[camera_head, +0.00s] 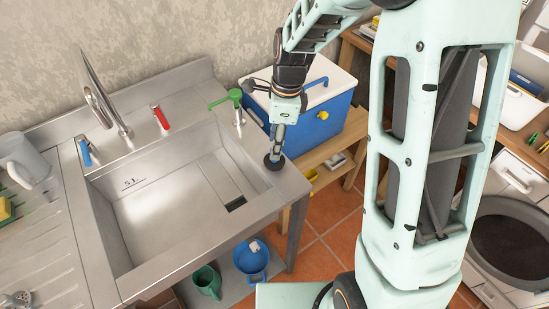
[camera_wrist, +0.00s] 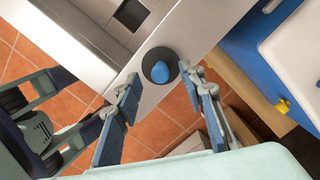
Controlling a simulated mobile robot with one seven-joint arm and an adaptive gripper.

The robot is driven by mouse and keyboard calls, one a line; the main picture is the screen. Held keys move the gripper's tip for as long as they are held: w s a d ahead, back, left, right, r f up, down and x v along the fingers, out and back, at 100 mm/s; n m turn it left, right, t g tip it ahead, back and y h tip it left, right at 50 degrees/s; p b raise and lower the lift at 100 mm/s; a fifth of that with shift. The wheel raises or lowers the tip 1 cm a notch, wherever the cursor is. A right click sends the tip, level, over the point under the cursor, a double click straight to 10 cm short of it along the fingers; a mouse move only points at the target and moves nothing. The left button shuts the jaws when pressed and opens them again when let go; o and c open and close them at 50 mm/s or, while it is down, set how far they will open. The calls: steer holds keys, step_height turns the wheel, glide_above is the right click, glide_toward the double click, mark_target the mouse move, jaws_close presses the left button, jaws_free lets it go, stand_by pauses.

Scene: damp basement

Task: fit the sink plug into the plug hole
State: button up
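The sink plug is a dark round disc (camera_head: 274,163) on the steel rim at the right of the sink (camera_head: 165,215). In the wrist view its blue knob (camera_wrist: 160,72) shows on top. My gripper (camera_head: 277,145) points down just above the plug. In the wrist view my gripper (camera_wrist: 163,80) has its two fingers apart, one on each side of the plug, and nothing shows gripped. Whether the fingers touch the knob cannot be told. A dark opening (camera_head: 236,204) lies in a recess at the basin's right side; it is probably the plug hole and also shows in the wrist view (camera_wrist: 131,14).
A tall steel tap (camera_head: 100,100), a red-handled valve (camera_head: 160,117) and a green pump (camera_head: 232,100) stand behind the basin. A blue cool box (camera_head: 318,125) on a wooden bench stands close right of my gripper. A blue bucket (camera_head: 251,262) stands below.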

mark_target(273, 165)
steer(key=shift+a+f+p, duration=0.15)
steer(key=shift+f+p, duration=0.2)
steer(key=shift+f, duration=1.9)
jaws_close()
